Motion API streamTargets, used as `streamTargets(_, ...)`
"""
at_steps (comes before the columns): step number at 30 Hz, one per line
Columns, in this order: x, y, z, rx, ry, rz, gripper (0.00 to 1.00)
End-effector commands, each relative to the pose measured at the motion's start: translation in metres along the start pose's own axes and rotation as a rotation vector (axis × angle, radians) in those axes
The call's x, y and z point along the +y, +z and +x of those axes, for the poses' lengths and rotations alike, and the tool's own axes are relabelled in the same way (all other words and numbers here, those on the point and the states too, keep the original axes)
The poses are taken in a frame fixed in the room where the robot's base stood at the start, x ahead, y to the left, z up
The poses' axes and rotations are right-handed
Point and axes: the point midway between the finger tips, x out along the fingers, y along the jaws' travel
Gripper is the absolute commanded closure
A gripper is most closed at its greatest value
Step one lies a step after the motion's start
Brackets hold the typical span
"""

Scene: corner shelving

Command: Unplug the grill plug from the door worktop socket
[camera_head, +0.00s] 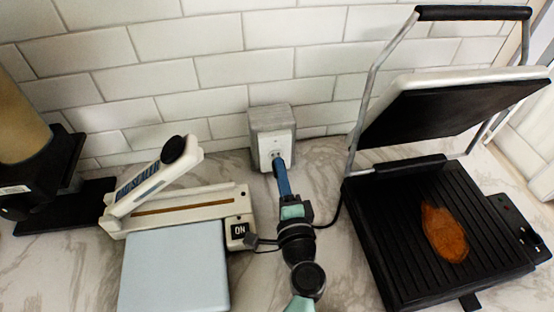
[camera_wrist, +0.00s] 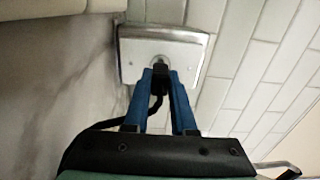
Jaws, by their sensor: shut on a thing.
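The worktop socket (camera_head: 270,150) is a white plate on a grey block against the tiled wall. It shows at the top of the wrist view (camera_wrist: 138,62). My gripper (camera_head: 279,164) reaches it from the front. Its blue fingers (camera_wrist: 160,76) are shut on the dark grill plug (camera_wrist: 160,62), which is at the socket face. I cannot tell how deep the plug sits. The plug is mostly hidden by the fingers in the head view. A black cord (camera_wrist: 155,108) hangs from it. The grill (camera_head: 385,235) stands at the right with its lid (camera_head: 440,110) raised.
A white sealer (camera_head: 180,212) with a raised arm stands left of my gripper, and a pale blue board (camera_head: 172,270) lies before it. A dark appliance (camera_head: 45,165) is at far left. A brown piece of food (camera_head: 443,232) lies on the grill.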

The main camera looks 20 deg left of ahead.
Motion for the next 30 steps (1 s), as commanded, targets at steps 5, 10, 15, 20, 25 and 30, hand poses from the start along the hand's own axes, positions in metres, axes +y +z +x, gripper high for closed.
streamTargets(5,0.000,-0.001,-0.008,0.002,0.000,0.000,1.00)
streamTargets(10,0.000,0.000,-0.015,0.001,0.000,0.000,1.00)
streamTargets(15,0.000,0.000,-0.021,0.001,0.000,0.000,1.00)
streamTargets(20,0.000,0.000,-0.028,0.001,0.000,0.000,1.00)
streamTargets(25,0.000,0.000,-0.034,0.000,0.000,0.000,1.00)
streamTargets(30,0.000,0.000,-0.039,0.000,0.000,0.000,1.00)
